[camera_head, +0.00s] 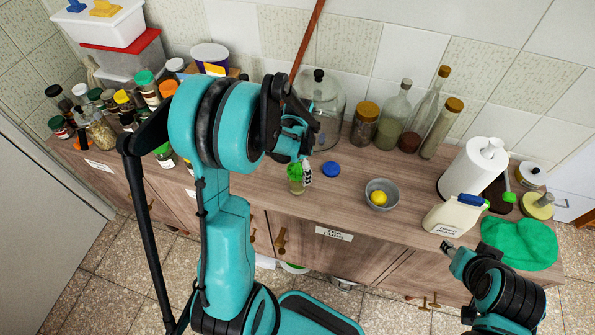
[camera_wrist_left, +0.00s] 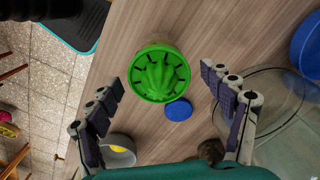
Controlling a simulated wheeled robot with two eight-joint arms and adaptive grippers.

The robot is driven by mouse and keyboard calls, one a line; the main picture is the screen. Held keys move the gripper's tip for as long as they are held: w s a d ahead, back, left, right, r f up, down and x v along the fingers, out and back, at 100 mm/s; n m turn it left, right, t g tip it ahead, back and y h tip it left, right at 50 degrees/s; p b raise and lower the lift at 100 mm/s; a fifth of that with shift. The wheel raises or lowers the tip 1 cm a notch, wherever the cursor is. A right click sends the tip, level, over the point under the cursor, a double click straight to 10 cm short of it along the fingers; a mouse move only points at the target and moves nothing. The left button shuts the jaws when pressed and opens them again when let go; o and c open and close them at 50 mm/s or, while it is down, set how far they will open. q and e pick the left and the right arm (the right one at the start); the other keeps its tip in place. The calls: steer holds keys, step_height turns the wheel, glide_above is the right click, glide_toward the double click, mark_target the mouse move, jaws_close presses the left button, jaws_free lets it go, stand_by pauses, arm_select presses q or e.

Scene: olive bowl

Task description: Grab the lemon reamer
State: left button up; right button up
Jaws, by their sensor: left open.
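The lemon reamer (camera_wrist_left: 158,73) is bright green with a ridged cone and slotted rim, seen from above in the left wrist view. In the head view its green top (camera_head: 294,171) shows over a clear lower part, standing upright on the wooden counter, partly hidden by my left gripper. My left gripper (camera_head: 303,165) is open and empty above it. In the left wrist view the fingers (camera_wrist_left: 161,82) spread to either side of the reamer, apparently not touching it. My right gripper (camera_head: 449,252) is at the lower right, away from the reamer; its jaw opening is unclear.
A blue lid (camera_head: 330,168) lies close to the reamer. A grey bowl (camera_head: 369,190) with a lemon (camera_head: 379,198) is to the right. A glass dome (camera_head: 323,105) stands behind. Spice jars crowd the left; a white jug (camera_head: 452,216) and green cloth (camera_head: 520,243) are at right.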

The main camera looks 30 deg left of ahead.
arm_select(q)
steer(key=c, duration=1.3)
steer(key=shift+o, duration=0.2)
steer(key=shift+r, duration=0.15)
